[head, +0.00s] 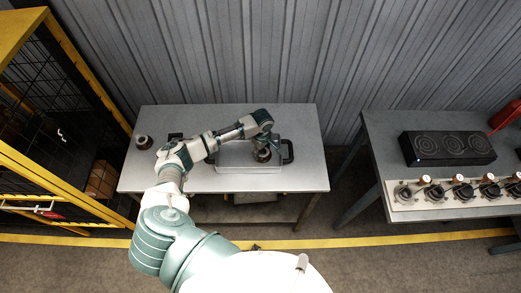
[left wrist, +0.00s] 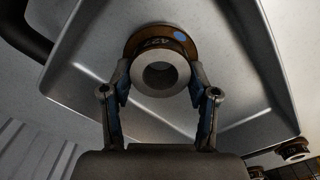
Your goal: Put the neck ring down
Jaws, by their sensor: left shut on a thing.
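The neck ring (left wrist: 160,76) is a round metal piece with a pale grey face, a dark centre hole and a brown, marked flange. In the left wrist view it sits between the two fingers of my left gripper (left wrist: 160,88), which is shut on it. In the head view the left gripper (head: 264,144) and the neck ring (head: 262,155) are over the grey metal tray (head: 235,170) on the table. The tray also fills much of the left wrist view (left wrist: 90,70). I cannot tell whether the ring touches the tray floor. My right gripper is not in view.
A similar ring piece (head: 143,141) stands at the left of the grey table (head: 305,130). The tray has dark handles (head: 288,151). A yellow-framed cage (head: 60,130) stands left. A second table at right holds a black burner unit (head: 447,148) and a row of round pieces (head: 460,190).

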